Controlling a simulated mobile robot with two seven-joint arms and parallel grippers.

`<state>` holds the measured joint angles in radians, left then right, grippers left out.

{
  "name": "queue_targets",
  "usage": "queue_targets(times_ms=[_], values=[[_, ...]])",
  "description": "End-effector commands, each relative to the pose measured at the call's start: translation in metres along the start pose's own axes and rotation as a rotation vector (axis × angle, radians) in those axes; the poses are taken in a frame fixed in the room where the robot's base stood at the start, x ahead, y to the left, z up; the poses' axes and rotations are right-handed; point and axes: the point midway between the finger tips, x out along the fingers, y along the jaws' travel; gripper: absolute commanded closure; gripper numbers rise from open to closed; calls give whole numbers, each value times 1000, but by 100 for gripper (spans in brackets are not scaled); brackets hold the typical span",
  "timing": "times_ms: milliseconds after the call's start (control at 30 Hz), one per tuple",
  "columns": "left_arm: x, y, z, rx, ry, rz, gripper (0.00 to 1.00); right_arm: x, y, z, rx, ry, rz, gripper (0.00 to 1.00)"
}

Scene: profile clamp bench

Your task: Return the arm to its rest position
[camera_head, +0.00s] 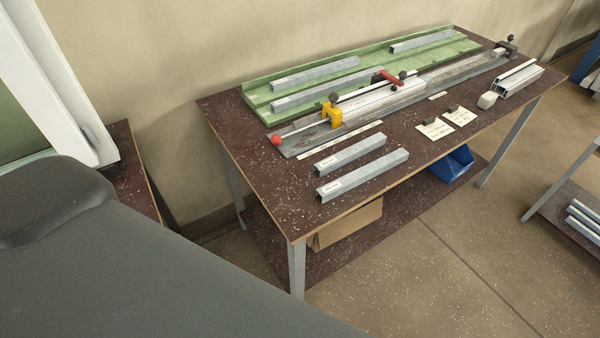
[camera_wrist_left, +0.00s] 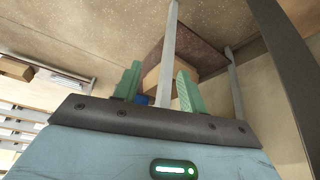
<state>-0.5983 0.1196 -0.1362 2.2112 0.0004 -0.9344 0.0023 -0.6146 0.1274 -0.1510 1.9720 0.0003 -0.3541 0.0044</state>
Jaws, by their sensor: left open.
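My left gripper (camera_wrist_left: 158,88) shows only in the left wrist view, where its two green fingers stand apart with nothing held between them. Behind the fingers are the underside region of the bench, a cardboard box (camera_wrist_left: 152,72) and a bit of blue. My left gripper touches nothing that I can see. My right gripper is in neither view. In the head view no gripper is over the workbench (camera_head: 270,195).
The bench carries a green tray (camera_head: 255,95) with several profiles, a clamp with a yellow block (camera_head: 332,112), and two loose profiles (camera_head: 362,175) at the front. Below are a cardboard box (camera_head: 345,225) and a blue bin (camera_head: 452,165). The floor (camera_head: 440,270) in front is open.

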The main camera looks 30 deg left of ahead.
Motion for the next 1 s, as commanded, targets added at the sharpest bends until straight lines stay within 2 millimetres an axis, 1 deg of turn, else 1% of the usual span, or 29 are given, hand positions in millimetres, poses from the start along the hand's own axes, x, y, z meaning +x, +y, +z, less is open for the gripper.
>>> queue_targets(times_ms=[33, 100, 300, 500, 1000], values=[[9, 2, 2, 0, 43, 3, 59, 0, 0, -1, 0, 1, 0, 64], [18, 4, 1, 0, 112, 7, 59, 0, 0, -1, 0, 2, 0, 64], [33, 8, 0, -1, 266, 15, 59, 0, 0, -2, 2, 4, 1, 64], [36, 9, 0, -2, 327, 17, 59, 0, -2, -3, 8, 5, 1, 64], [36, 9, -1, -2, 329, 17, 59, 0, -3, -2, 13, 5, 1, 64]])
